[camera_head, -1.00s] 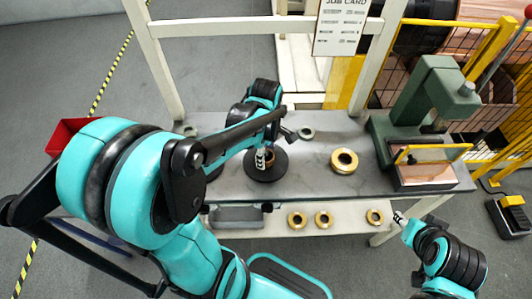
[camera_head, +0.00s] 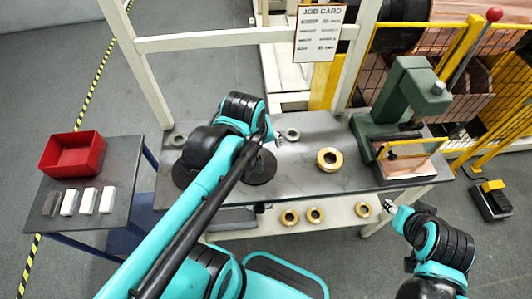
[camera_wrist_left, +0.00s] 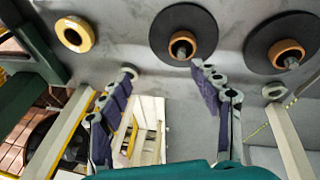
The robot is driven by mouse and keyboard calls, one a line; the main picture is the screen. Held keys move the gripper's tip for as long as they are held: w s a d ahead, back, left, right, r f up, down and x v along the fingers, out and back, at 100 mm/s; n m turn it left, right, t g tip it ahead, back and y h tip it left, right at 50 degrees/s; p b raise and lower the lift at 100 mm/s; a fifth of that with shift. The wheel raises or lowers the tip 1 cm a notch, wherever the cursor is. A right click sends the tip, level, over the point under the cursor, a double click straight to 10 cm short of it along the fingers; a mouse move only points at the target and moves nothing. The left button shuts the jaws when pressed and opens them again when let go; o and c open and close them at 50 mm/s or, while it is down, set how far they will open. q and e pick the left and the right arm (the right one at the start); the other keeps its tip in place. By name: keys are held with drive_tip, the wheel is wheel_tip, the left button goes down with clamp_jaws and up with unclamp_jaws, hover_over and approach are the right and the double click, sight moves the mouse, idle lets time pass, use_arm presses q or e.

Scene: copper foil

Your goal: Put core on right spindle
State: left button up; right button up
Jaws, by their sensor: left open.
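The right spindle's black disc (camera_head: 262,168) stands mid-table, partly behind my left arm. In the left wrist view this disc (camera_wrist_left: 160,38) is the left one of two. A copper-coloured core (camera_wrist_left: 182,45) is around its grey spindle. The other disc (camera_wrist_left: 259,43) also has a core (camera_wrist_left: 286,52) around its spindle; its disc (camera_head: 181,174) is mostly hidden in the head view. My left gripper (camera_wrist_left: 163,70) is open and empty, its fingers spread apart from the core. My right gripper (camera_head: 390,207) is at the table's front right, too small to judge.
A loose brass core (camera_head: 329,159) lies on the table, right of the discs. Several brass cores (camera_head: 315,215) lie on the lower shelf. Grey rings (camera_head: 292,134) lie at the back. A green press (camera_head: 400,95) stands right. A red bin (camera_head: 72,154) is left.

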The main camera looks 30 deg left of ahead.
use_arm(q)
drive_tip(key=d+m+t, duration=0.1)
drive_tip(key=m, duration=0.2)
drive_tip(key=s+m+t, duration=0.1)
drive_tip(key=m, duration=0.1)
drive_tip(key=s+d+m+t, duration=0.1)
drive_tip(key=m, duration=0.2)
drive_tip(key=shift+d+f+m, duration=0.1)
drive_tip(key=shift+d+m, duration=0.2)
idle(0.6)
